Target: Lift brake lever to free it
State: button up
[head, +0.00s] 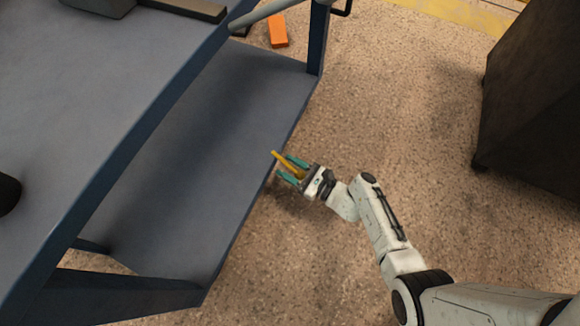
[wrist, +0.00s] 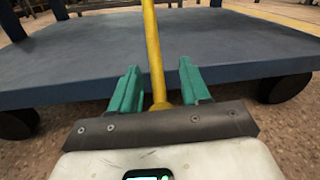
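The brake lever (head: 277,155) is a thin yellow bar at the right edge of the blue cart's lower shelf. In the wrist view the yellow lever (wrist: 152,45) rises between my teal fingers, with its thicker lower end near the gripper's palm. My gripper (head: 284,165) is open around it, one finger on each side. In the wrist view, gaps show between the lever and both fingers of my gripper (wrist: 160,82). The lever's pivot is not clearly visible.
The blue cart (head: 200,150) has a lower shelf, an upper deck and corner posts. Its wheels (wrist: 287,86) show in the wrist view. An orange block (head: 278,31) lies on the floor beyond. A dark cabinet (head: 535,95) stands right, with bare floor between.

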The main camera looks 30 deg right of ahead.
grip_shut()
jog(key=shift+s+r+p, duration=0.1)
jog(key=shift+r+p, duration=0.1)
jog(key=shift+p, duration=0.2)
